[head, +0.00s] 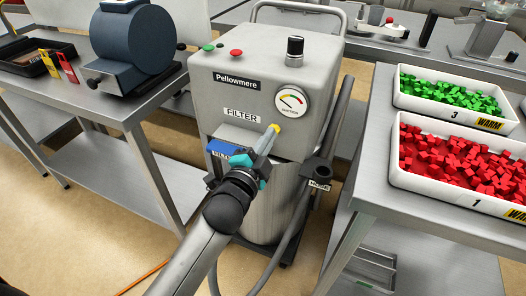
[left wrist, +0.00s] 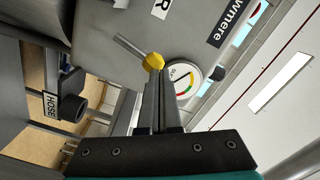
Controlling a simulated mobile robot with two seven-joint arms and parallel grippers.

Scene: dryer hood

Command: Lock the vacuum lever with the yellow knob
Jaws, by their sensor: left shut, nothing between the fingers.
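The vacuum machine (head: 222,104) is a grey box on a steel drum, labelled Pellowmere and FILTER. The yellow knob (head: 273,128) is on its front, below the round gauge (head: 291,101). In the left wrist view the yellow knob (left wrist: 153,62) sits at the end of a thin grey lever rod (left wrist: 131,47). My left gripper (head: 267,139) is shut and empty, its fingertips at the knob. In the left wrist view the fingertips (left wrist: 160,82) overlap the knob's lower edge; I cannot tell whether they touch. In the head view the gripper mostly hides the lever.
A hose holder (head: 318,170) and dark hose are at the machine's right. A steel table at right holds trays of green cubes (head: 450,93) and red cubes (head: 455,165). A left bench carries a dark blue drum machine (head: 135,45).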

